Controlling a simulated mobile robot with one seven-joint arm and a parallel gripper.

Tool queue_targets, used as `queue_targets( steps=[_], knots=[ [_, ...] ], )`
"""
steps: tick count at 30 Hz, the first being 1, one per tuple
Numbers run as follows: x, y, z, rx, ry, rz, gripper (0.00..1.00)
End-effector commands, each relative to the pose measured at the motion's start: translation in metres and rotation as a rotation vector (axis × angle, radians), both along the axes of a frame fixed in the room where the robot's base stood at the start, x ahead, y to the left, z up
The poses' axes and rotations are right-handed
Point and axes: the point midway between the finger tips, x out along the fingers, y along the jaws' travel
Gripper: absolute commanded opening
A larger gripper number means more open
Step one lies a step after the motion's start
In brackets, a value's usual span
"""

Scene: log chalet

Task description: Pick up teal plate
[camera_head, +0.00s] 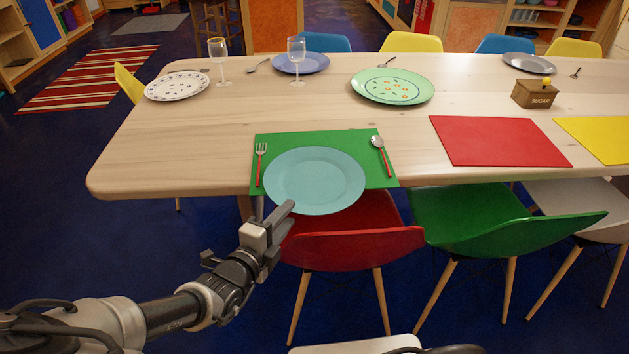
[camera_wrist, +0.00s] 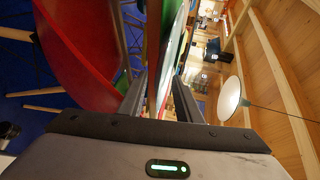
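The teal plate (camera_head: 315,181) lies on a green placemat (camera_head: 262,140) at the table's near edge, its front rim reaching past that edge. My gripper (camera_head: 274,207) is at the plate's front-left rim, with its fingers apart. In the wrist view the plate (camera_wrist: 167,45) appears nearly edge-on, its rim extending toward the space between my open fingers (camera_wrist: 160,85). I cannot tell whether either finger touches it. A fork (camera_head: 260,165) lies left of the plate and a spoon (camera_head: 381,154) to its right.
A red chair (camera_head: 355,246) stands under the plate's edge, close to my gripper, and also shows in the wrist view (camera_wrist: 85,60). A green chair (camera_head: 490,222) is to its right. Wine glasses (camera_head: 218,62) and a mint plate (camera_head: 392,86) stand farther back.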

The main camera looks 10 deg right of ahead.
Motion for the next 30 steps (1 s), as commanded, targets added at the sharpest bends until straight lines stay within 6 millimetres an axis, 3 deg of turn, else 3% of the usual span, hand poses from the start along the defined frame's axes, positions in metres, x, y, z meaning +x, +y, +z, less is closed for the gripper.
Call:
queue_targets(
  steps=[9,17,23,30],
  knots=[
    [0.034,-0.025,-0.008,-0.002,-0.001,-0.003,0.31],
    [0.036,-0.026,-0.008,-0.002,0.0,-0.002,0.31],
    [0.035,-0.025,-0.008,-0.002,0.0,-0.002,0.0],
    [0.036,-0.025,-0.006,-0.001,-0.004,-0.001,0.0]
  ],
)
